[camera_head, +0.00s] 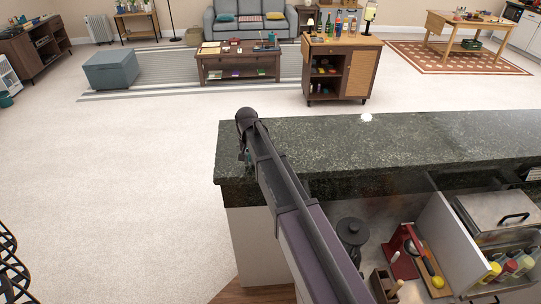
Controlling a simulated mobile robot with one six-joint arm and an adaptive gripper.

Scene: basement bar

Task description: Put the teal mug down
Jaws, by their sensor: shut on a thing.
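My arm reaches out over the left end of the dark green stone counter (400,140). My gripper (243,149) hangs below the arm's far end, small and partly hidden by the arm. It is shut on the teal mug, of which at most a small greenish patch shows (248,160) beside the arm. The mug's shape, its tilt and its height over the counter cannot be made out. The patch appears near the counter's left edge, and I cannot tell whether it touches the top.
The counter top right of my arm is bare. Below its near side are a black lidded jar (351,232), a red stand (402,252), several bottles (508,267) and a steel lidded appliance (497,210). A bar cart with bottles (362,72) stands beyond. Open carpet lies left.

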